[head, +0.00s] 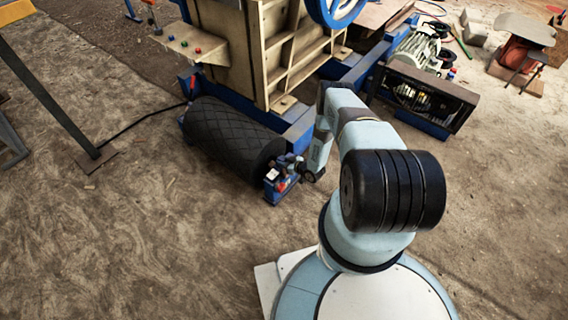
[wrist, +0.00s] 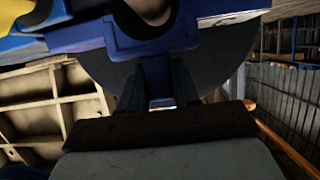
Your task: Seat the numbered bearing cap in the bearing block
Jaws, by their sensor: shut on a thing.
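The blue bearing block (head: 271,191) stands at the near end of the black ribbed roller (head: 228,137), with red and pale parts on it. In the head view my gripper (head: 291,163) is small, right beside the block, and partly merged with it. In the wrist view the two dark fingers of my gripper (wrist: 158,88) are shut on a blue piece, which appears to be the bearing cap (wrist: 156,72). It runs up into a rounded blue part around a pale round end (wrist: 150,8). I cannot tell whether it is fully seated. No number is readable.
The tan crusher body (head: 290,45) on its blue frame stands behind the roller. A motor (head: 420,90) with a dark guard is at the upper right. A dark post (head: 50,100) stands at the left. The dirt floor in front is clear.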

